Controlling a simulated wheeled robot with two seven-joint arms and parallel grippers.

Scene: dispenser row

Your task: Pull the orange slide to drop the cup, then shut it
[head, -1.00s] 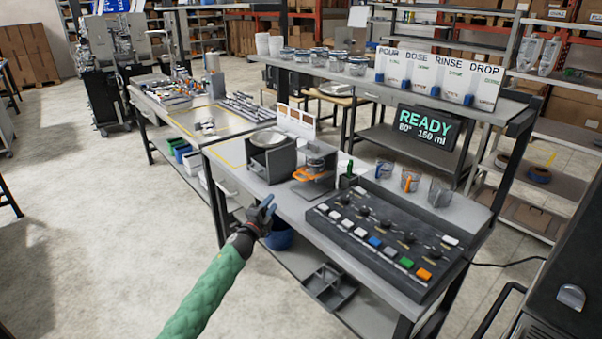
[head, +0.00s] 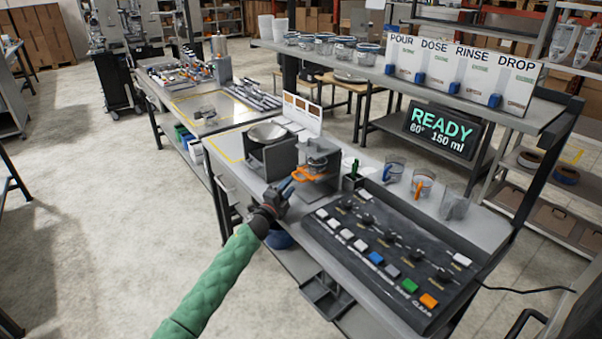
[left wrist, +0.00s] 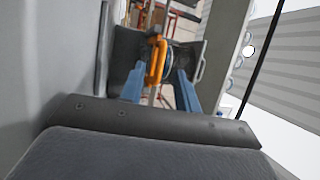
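The orange slide (head: 308,175) sticks out low from the front of a small grey dispenser (head: 322,158) on the bench. My left gripper (head: 284,187) is at the near left of the slide. In the left wrist view its two blue fingers (left wrist: 161,88) stand apart, with the orange slide (left wrist: 156,62) between them and a gap on each side. A clear round vessel shows in the dispenser's upper part; I cannot tell whether it is the cup. My right gripper is not in view.
A grey box with a round pan (head: 267,132) stands left of the dispenser. A button panel (head: 390,255) fills the bench to the right, with clear cups (head: 423,184) behind it. A lit READY display (head: 442,129) hangs under the shelf.

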